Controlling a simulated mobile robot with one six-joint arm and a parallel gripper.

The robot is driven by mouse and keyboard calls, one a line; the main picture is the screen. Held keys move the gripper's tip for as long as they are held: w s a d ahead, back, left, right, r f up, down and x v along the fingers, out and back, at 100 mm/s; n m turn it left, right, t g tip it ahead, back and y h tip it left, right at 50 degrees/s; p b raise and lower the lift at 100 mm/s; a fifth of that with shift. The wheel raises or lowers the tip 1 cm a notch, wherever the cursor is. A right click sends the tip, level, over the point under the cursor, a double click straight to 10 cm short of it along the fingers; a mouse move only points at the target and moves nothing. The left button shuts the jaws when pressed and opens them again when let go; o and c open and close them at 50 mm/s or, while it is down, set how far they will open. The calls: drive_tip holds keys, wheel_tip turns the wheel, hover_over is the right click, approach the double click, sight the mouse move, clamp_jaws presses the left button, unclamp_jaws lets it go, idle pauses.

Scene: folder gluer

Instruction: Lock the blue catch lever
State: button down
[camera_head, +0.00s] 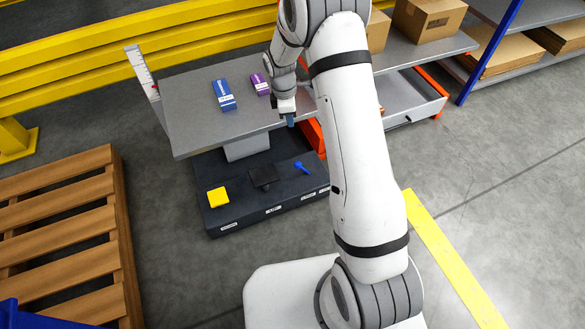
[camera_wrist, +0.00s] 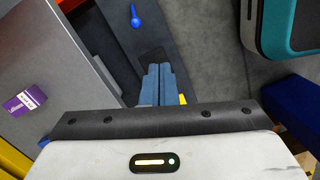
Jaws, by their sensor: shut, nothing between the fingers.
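The blue catch lever (camera_head: 301,167) is a small lever with a round end, on the right part of the dark base (camera_head: 232,218). In the wrist view the blue lever (camera_wrist: 135,17) shows near the top, beyond my fingertips and a little left of them. My gripper (camera_head: 290,121) is above the base by the front right edge of the grey table, apart from the lever. In the wrist view my gripper (camera_wrist: 160,70) has its blue-grey fingers together with nothing between them. Whether the lever is locked cannot be told.
A black plate (camera_head: 264,177) and a yellow block (camera_head: 217,197) sit left of the lever on the base. The grey table (camera_head: 196,129) overhangs behind, carrying a blue box (camera_head: 223,95) and a purple box (camera_head: 260,84). A wooden pallet (camera_head: 122,220) lies left. Floor before the base is clear.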

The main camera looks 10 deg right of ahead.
sight(303, 169)
drive_tip(key=w+a+f+n, duration=0.1)
drive_tip(key=f+n, duration=0.3)
drive_tip(key=f, duration=0.8)
drive_tip(key=w+a+f+n+b, duration=0.1)
drive_tip(key=f+n, duration=0.3)
drive_tip(key=f, duration=0.9)
drive_tip(key=shift+w+a+f+n+g, duration=0.15)
drive_tip(key=shift+w+a+n+g, duration=0.2)
drive_tip(key=shift+w, duration=0.2)
drive_tip(key=w+d+f+b, duration=0.1)
drive_tip(key=d+f+b, duration=0.3)
drive_tip(key=f, duration=0.4)
drive_tip(key=shift+w+d, duration=0.15)
drive_tip(key=shift+w, duration=0.1)
